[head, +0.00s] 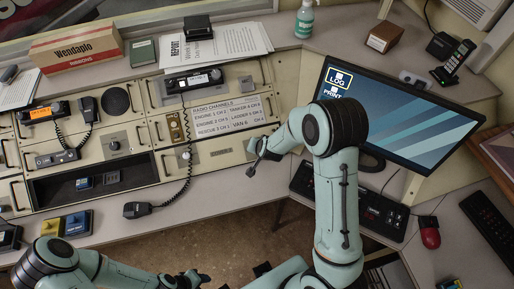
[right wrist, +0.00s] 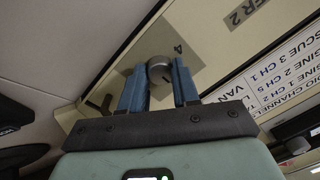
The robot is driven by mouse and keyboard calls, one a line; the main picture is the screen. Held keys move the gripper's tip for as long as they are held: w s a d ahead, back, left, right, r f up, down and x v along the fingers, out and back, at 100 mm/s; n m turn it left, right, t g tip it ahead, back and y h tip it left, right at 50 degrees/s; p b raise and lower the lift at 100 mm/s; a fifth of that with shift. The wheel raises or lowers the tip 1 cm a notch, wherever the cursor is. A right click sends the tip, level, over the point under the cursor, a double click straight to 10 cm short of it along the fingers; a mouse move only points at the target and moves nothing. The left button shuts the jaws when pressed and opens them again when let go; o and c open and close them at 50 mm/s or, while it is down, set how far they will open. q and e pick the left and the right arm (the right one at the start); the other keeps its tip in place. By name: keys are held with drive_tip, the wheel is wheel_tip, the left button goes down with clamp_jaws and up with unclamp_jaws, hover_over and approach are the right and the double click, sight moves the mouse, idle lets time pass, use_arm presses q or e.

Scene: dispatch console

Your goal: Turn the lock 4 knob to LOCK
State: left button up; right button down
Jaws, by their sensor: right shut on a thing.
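In the right wrist view, a round grey knob (right wrist: 160,69) sits on a grey plate marked 4 on the cream console panel. The two blue fingers of my right gripper (right wrist: 159,84) are on either side of the knob and shut on it. A small pale mark shows on the knob, but I cannot read which setting it points to. In the head view my right gripper (head: 258,156) is at the console's right end, beside the radio channels label, and the knob there is hidden. My left gripper (head: 203,279) is low at the bottom edge, away from the console; its jaws are unclear.
The radio channels label (head: 228,117) is left of my right gripper. The monitor (head: 395,115), keyboard (head: 375,212) and red mouse (head: 429,232) are on the right. Floor shows between the desk parts.

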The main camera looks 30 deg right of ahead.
idle(0.5)
drive_tip(key=c, duration=1.1)
unclamp_jaws()
drive_tip(key=shift+r, duration=0.1)
drive_tip(key=shift+s+r, duration=0.2)
drive_tip(key=shift+r, duration=0.15)
use_arm(q)
drive_tip(key=w+r+p, duration=0.4)
drive_tip(key=w+r, duration=0.1)
drive_tip(key=shift+t, duration=0.4)
use_arm(e)
drive_tip(key=v, duration=1.2)
drive_tip(key=shift+s, duration=0.3)
use_arm(q)
drive_tip(key=shift+w+r, duration=0.1)
drive_tip(key=shift+w, duration=0.1)
use_arm(e)
drive_tip(key=shift+w+r, duration=0.1)
drive_tip(key=shift+r, duration=0.05)
